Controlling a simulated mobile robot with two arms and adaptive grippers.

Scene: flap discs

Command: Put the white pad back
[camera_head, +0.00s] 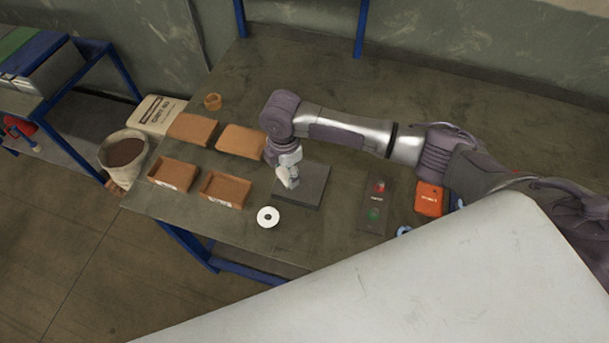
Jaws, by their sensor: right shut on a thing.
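A white round pad (268,217) with a dark centre lies flat on the table near its front edge. My right gripper (288,183) points down over the left part of a dark grey square block (314,190), behind and to the right of the white pad and apart from it. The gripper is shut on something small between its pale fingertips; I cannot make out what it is. Whether the fingertips touch the block is unclear. My left gripper is not in view.
Two brown trays (225,203) (172,187) and two brown slabs (240,140) (193,129) occupy the table's left. A brown ring (212,101) lies behind them. A control panel (376,202) and an orange box (429,199) lie right. The back of the table is clear.

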